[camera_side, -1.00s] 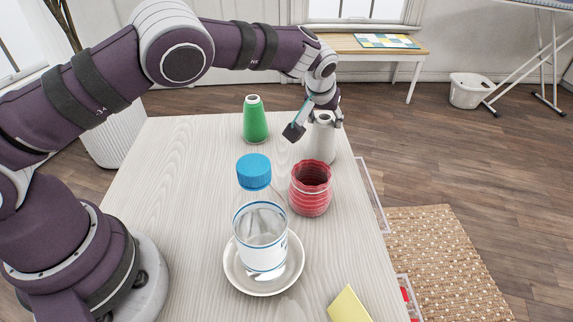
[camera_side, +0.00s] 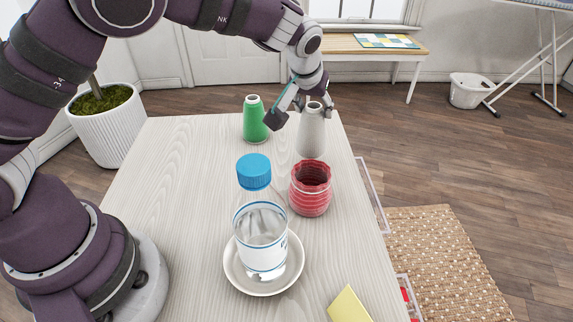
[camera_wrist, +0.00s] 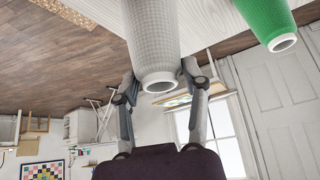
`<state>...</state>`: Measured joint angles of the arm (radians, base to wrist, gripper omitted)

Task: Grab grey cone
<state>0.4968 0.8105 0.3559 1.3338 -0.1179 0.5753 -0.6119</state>
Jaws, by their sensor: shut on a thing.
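The grey cone (camera_side: 311,137) is at the far right of the white wooden table in the side view, upright. My gripper (camera_side: 301,107) is shut on its narrow top. In the wrist view the cone (camera_wrist: 152,38) fills the upper middle, its hollow end between the two fingers of my gripper (camera_wrist: 158,78). In the side view the cone appears slightly higher than before; whether its base is clear of the table is hard to tell.
A green cone (camera_side: 254,120) stands left of the grey cone. A red ribbed jar (camera_side: 310,190) is in front of it. A yellow piece (camera_side: 348,306) lies at the front edge.

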